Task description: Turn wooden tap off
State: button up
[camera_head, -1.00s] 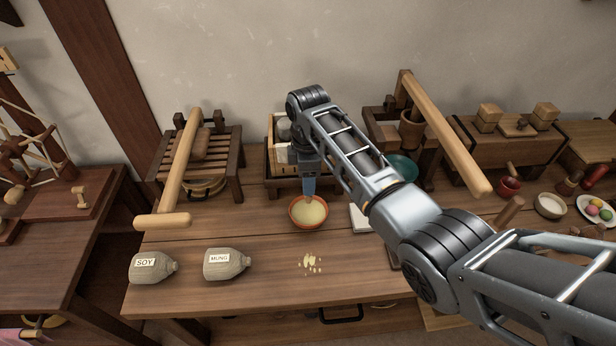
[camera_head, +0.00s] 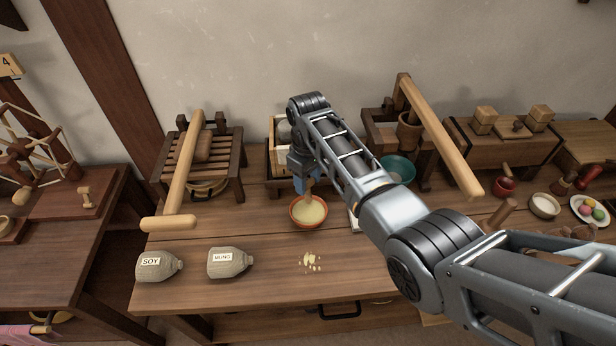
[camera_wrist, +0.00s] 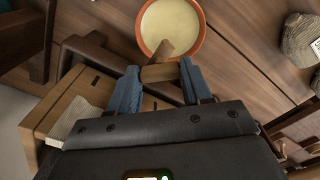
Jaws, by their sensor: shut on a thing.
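My gripper (camera_head: 303,188) is shut on the wooden tap, just behind the orange bowl (camera_head: 296,220). In the wrist view, the blue fingers (camera_wrist: 160,75) close on the light wooden piece of the tap (camera_wrist: 160,73), and a rounded wooden end reaches over the bowl's rim. The bowl (camera_wrist: 143,38) holds pale cream-coloured contents. The tap is mostly hidden by my gripper in the head view. I cannot tell whether anything flows from it.
A wooden box (camera_head: 277,160) stands behind the gripper. Bottles marked SOY (camera_head: 157,267) and MUNG (camera_head: 230,263) lie at the front left. Pale crumbs (camera_head: 311,262) lie in front of the bowl. A teal bowl (camera_head: 399,166) stands right, partly behind my arm.

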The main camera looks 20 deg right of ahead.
aim_at(308, 182)
jog(key=m, duration=0.4)
jog(key=shift+r+m, duration=0.1)
jog(key=shift+m, duration=2.1)
jog(key=o, duration=1.1)
jog(key=shift+c, duration=0.2)
jog(key=shift+r+b, duration=0.4)
jog(key=shift+r, duration=3.45)
jog(key=shift+a, duration=0.1)
